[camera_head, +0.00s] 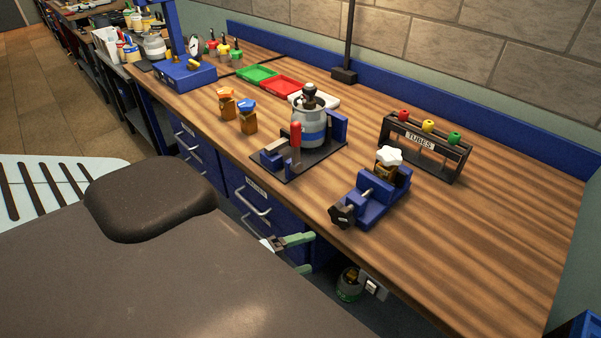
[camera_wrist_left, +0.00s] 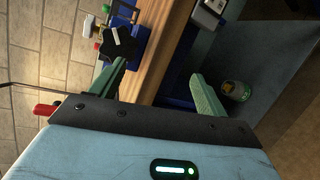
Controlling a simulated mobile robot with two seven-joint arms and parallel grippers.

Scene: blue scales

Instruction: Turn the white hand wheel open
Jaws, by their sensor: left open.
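The white hand wheel (camera_head: 389,156) sits on top of a brown valve body (camera_head: 385,172) clamped upright in a blue vise (camera_head: 372,205) near the front edge of the bench. My left gripper (camera_head: 310,252) is open and empty, in front of the bench edge and to the lower left of the vise. In the left wrist view, its green fingers (camera_wrist_left: 158,68) are apart with nothing between them. The vise's black handle (camera_wrist_left: 121,40) shows beyond the upper finger, with a small white part, probably the wheel (camera_wrist_left: 91,31), behind it. My right gripper is not in view.
A black fixture (camera_head: 268,160) with a red handle and a grey canister (camera_head: 309,128) stands left of the vise. A tube rack (camera_head: 425,150) stands behind it. The wooden bench (camera_head: 490,250) is clear to the right. A can (camera_head: 349,285) is below the bench.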

